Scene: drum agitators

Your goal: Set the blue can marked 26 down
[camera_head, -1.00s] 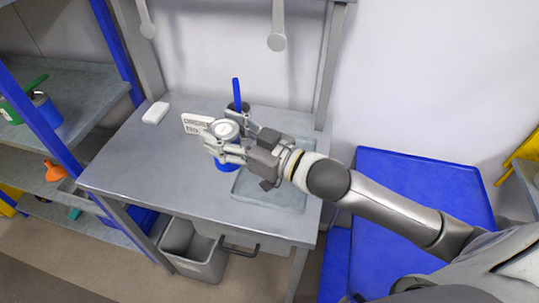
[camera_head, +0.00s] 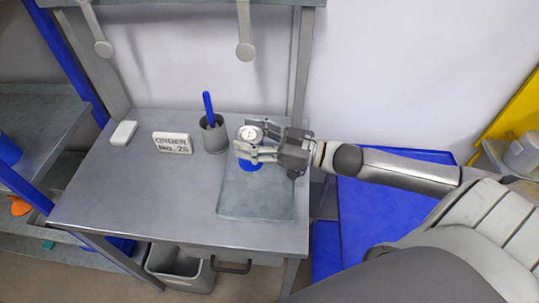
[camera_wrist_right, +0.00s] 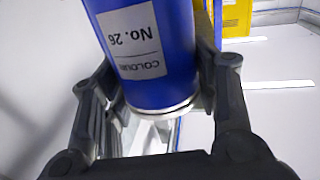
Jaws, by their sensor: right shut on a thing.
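The blue can marked 26 (camera_wrist_right: 180,55) has a white label reading "COLOUR No. 26" in the right wrist view. In the head view its pale round lid (camera_head: 249,133) and a bit of its blue side (camera_head: 250,166) show between the fingers. My right gripper (camera_head: 254,145) is shut on the can, over the back part of the grey tray (camera_head: 255,203) on the table. I cannot tell whether the can's base touches the tray. My left gripper is not in view.
A grey cup (camera_head: 214,137) with a blue stick stands just left of the can. The "ORDER No. 26" sign (camera_head: 172,143) and a white block (camera_head: 123,132) are farther left on the metal table (camera_head: 120,190). The tray's front is clear.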

